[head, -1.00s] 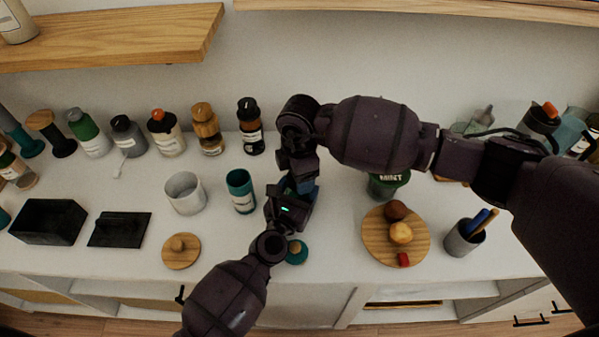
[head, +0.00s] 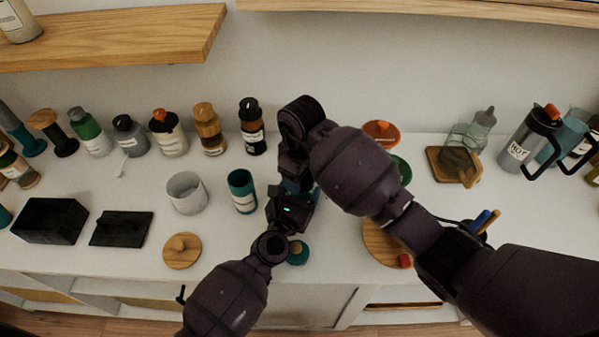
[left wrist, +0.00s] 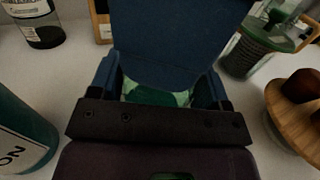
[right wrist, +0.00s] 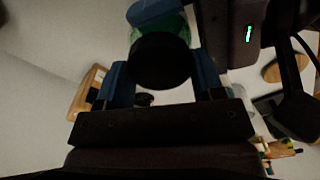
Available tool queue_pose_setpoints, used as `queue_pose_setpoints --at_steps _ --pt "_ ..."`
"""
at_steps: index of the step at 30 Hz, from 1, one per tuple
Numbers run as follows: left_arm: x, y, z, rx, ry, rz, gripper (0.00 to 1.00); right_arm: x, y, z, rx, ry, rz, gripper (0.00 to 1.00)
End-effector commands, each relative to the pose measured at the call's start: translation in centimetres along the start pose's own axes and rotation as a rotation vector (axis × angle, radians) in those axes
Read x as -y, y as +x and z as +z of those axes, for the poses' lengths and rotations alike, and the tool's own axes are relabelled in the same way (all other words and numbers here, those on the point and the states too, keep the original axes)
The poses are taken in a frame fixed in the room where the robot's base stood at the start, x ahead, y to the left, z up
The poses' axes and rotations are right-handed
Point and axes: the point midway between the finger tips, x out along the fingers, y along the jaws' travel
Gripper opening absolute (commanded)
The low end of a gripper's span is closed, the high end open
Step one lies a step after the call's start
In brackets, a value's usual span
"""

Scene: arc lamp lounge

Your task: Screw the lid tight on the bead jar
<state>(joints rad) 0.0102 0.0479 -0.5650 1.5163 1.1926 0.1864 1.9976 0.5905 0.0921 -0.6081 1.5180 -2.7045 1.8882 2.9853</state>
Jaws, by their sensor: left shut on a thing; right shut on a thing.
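The bead jar is almost hidden behind my arms in the head view. In the left wrist view its green, see-through body (left wrist: 155,95) sits between the blue fingers of my left gripper (left wrist: 160,88), which is shut on it. In the right wrist view the round black lid (right wrist: 160,62) sits between the blue fingers of my right gripper (right wrist: 160,88), which is shut on it. Green jar glass (right wrist: 165,28) shows just beyond the lid. The lid is at the jar's mouth; I cannot tell how tight it is. My left gripper (head: 292,203) shows low over the counter.
A teal cup (head: 242,190) and white cup (head: 186,192) stand close left. A small teal lid (head: 298,252) lies in front. A round wooden board (head: 378,243) is right, partly under my right arm. Bottles line the back; a HOT mug (head: 525,140) stands far right.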

Motion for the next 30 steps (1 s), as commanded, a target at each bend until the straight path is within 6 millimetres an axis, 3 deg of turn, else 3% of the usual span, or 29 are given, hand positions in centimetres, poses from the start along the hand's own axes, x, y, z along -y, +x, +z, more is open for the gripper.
queue_pose_setpoints --at_steps 5,6,11,20,30 --pt "0.2 -0.1 -0.1 -0.003 0.001 -0.004 0.04 0.1 -0.1 -0.1 -0.003 -0.005 -0.001 0.40" --pt "0.1 -0.1 -0.1 -0.003 0.001 -0.003 0.04 0.1 -0.1 -0.1 -0.003 -0.005 -0.001 0.65" --pt "0.0 -0.1 -0.1 -0.003 0.001 -0.001 0.04 0.1 0.0 -0.1 0.000 -0.005 -0.001 0.87" --pt "-0.1 -0.1 -0.1 -0.002 0.001 0.002 0.04 0.0 -0.2 0.0 0.002 -0.004 -0.001 0.87" --pt "-0.2 0.0 -0.1 -0.001 0.001 0.004 0.04 0.0 -3.9 0.0 0.001 -0.004 0.000 0.87"
